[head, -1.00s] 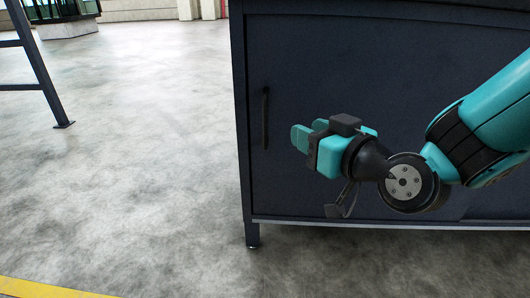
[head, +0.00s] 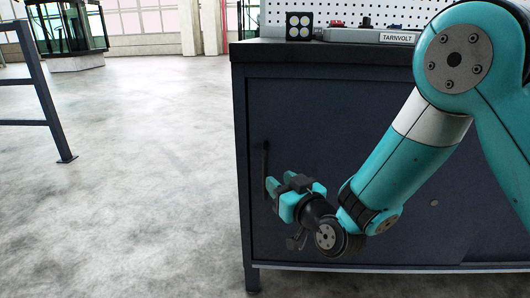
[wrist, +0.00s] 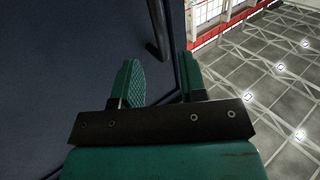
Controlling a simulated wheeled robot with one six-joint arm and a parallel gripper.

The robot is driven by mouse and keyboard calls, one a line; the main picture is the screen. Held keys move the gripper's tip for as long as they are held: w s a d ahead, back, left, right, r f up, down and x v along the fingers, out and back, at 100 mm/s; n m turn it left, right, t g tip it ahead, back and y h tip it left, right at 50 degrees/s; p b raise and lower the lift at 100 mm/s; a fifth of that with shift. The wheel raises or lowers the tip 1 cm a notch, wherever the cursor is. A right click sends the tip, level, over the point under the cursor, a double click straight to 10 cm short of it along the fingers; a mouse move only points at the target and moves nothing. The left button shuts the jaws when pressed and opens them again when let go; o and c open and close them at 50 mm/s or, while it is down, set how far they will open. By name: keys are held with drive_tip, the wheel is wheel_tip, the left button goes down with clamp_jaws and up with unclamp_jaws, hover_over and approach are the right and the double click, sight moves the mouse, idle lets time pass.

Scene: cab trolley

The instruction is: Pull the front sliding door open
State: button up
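The front sliding door (head: 330,120) is a dark blue panel on the cabinet, standing shut as far as I can see. Its black vertical bar handle (head: 265,160) is near the door's left edge. My gripper (head: 271,186) is open and empty, close to the handle's lower part. In the wrist view the handle (wrist: 157,32) shows between and beyond the two teal fingertips of my gripper (wrist: 159,60). I cannot tell whether a finger touches it. The handle's lower part is partly hidden by the fingers in the head view.
The cabinet top (head: 330,53) carries a black block with round lights (head: 299,26) and a grey TARNVOLT bar (head: 370,36) before a white pegboard (head: 400,12). A dark metal frame (head: 40,90) stands at far left. The floor between is clear.

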sight(266, 170)
drive_tip(key=p+x, duration=0.1)
drive_tip(key=p, duration=0.1)
drive_tip(key=p+x, duration=0.4)
drive_tip(key=shift+r, duration=0.3)
drive_tip(key=shift+p+x, duration=0.9)
drive_tip(key=shift+x, duration=0.25)
drive_tip(key=shift+w+f, duration=0.15)
drive_tip(key=shift+f, duration=0.2)
clamp_jaws()
